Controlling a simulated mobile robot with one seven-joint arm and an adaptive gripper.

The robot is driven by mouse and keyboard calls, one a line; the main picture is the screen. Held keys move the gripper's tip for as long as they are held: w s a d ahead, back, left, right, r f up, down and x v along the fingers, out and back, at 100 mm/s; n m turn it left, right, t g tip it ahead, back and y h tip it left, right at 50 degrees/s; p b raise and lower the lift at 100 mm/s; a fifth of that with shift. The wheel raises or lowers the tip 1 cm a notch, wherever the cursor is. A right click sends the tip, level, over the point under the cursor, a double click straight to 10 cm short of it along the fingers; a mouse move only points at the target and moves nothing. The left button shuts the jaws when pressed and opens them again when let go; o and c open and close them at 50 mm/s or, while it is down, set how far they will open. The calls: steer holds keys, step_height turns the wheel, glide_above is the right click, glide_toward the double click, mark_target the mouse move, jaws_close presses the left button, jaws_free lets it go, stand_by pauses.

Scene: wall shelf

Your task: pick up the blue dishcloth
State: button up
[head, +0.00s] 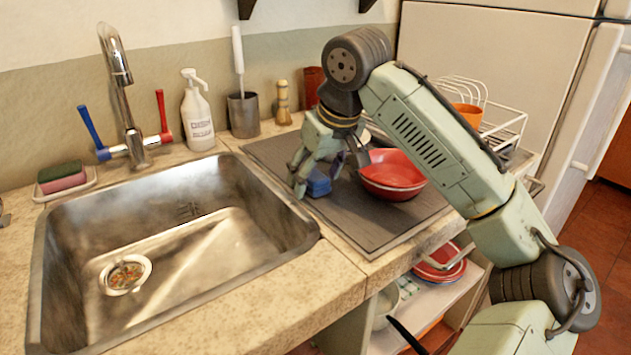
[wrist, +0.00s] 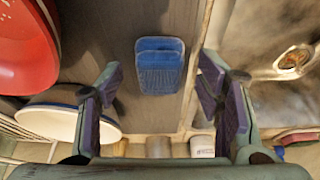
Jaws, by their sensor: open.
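The blue dishcloth (head: 318,184) lies as a small folded block on the dark grey draining mat, just left of the red bowl. In the wrist view the dishcloth (wrist: 160,66) shows whole, centred sideways between the fingers, with a gap on each side. My gripper (head: 314,172) is open and points down over the dishcloth, partly covering it in the head view. In the wrist view the fingers of my gripper (wrist: 162,88) are spread wide and hold nothing. How far the fingertips are above the mat is hard to tell.
A red bowl (head: 392,174) stands close right of my gripper. The metal sink (head: 190,225) is to the left. A soap bottle (head: 197,110), a metal holder (head: 243,115) and a wooden item (head: 283,103) stand behind. A white dish rack (head: 505,122) is at the back right. The front of the mat (head: 375,232) is clear.

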steer(key=shift+c, duration=0.5)
steer(key=c, duration=1)
